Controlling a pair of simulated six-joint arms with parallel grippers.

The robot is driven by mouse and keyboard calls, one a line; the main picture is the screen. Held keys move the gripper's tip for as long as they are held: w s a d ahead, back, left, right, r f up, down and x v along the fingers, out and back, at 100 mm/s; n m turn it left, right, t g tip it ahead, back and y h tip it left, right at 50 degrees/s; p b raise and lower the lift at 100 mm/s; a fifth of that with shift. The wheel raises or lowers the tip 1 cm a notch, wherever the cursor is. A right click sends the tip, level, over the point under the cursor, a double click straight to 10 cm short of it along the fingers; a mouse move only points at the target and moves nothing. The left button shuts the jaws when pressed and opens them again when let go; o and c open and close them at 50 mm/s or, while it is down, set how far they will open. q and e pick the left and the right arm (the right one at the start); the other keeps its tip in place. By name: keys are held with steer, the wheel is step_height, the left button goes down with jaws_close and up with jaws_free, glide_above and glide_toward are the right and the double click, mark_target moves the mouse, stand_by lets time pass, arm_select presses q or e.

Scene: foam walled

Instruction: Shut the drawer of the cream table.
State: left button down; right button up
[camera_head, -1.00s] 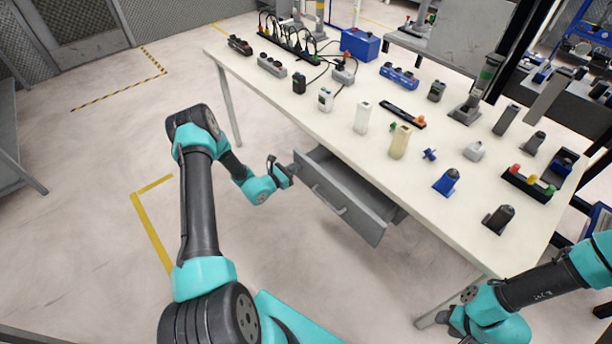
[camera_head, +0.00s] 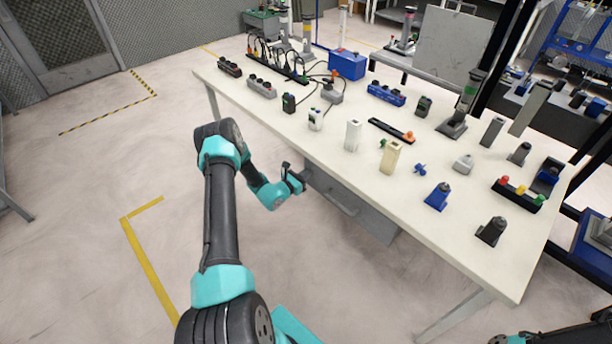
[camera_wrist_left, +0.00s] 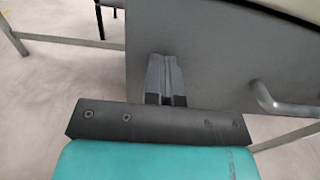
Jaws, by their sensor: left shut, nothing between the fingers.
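The cream table (camera_head: 330,165) runs diagonally across the head view. Its grey drawer (camera_head: 372,216) sits under the near long edge, with the front close beneath the tabletop and no drawer interior showing. Whether a small gap remains cannot be told. The bar handle (camera_head: 343,204) is on the front; it also shows at the right of the left wrist view (camera_wrist_left: 282,104). My left gripper (camera_head: 301,180) is shut and empty, at the left end of the drawer front. In the left wrist view its fingers (camera_wrist_left: 165,80) point at the grey front panel (camera_wrist_left: 210,60), touching or very near it.
Several small devices stand on the tabletop, including a blue box (camera_head: 347,64), a power strip (camera_head: 278,66) and a cream block (camera_head: 390,158). A table leg (camera_head: 455,315) stands at the lower right. The floor left of the table is clear, with yellow tape (camera_head: 145,255).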

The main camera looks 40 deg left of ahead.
arm_select(q)
steer(key=shift+w+a+r, duration=0.1)
steer(key=shift+w+r, duration=0.05)
steer(key=shift+w, duration=0.05)
steer(key=s+a, duration=0.1)
steer(key=s, duration=1.3)
steer(key=shift+s+a, duration=0.15)
steer(key=shift+a, duration=0.05)
steer(key=shift+d, duration=0.1)
